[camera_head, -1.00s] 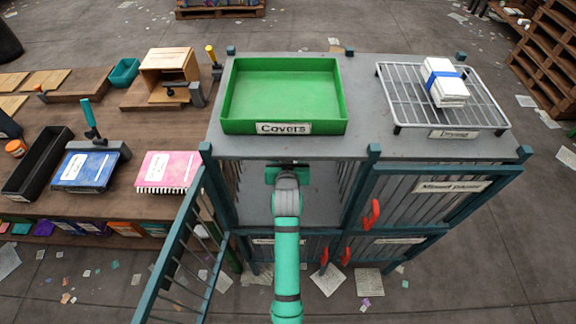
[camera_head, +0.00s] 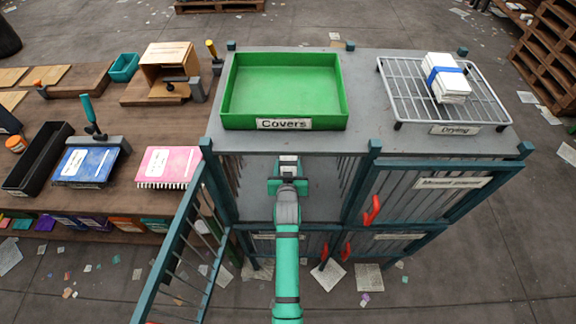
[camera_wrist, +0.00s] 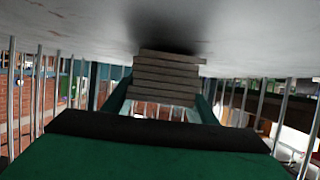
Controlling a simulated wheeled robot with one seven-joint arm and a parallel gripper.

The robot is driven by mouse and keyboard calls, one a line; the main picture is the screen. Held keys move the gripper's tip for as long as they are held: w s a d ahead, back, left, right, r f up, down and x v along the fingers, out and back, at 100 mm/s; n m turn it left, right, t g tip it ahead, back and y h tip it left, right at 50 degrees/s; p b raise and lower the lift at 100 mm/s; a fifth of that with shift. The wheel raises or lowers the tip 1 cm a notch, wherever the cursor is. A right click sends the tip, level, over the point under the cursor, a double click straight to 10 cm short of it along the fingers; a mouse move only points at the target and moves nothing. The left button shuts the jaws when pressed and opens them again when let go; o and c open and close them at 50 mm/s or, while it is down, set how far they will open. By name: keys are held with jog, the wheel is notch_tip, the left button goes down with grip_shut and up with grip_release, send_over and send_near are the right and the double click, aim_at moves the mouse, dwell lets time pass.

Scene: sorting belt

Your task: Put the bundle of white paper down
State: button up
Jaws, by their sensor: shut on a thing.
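My gripper (camera_head: 288,182) is inside the open cage compartment below the green tray. It is shut on a small bundle of white paper (camera_head: 288,163), whose pale end shows just beyond the fingers in the head view. In the wrist view the bundle (camera_wrist: 165,78) is a shaded stack of layers between the two teal fingers. A grey surface (camera_wrist: 240,35) of the compartment fills the top of that view, with a dark shadow where it meets the stack. I cannot tell whether they touch.
The cage's barred door (camera_head: 175,250) stands open at left. A green tray marked Covers (camera_head: 340,115) and a wire drying rack (camera_head: 395,100) stand on top. Another white bundle with a blue band (camera_head: 447,80) lies on the rack. Bars flank the gripper on both sides.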

jog(key=shift+f, duration=0.2)
jog(key=o, duration=1.3)
jog(key=shift+c, duration=0.2)
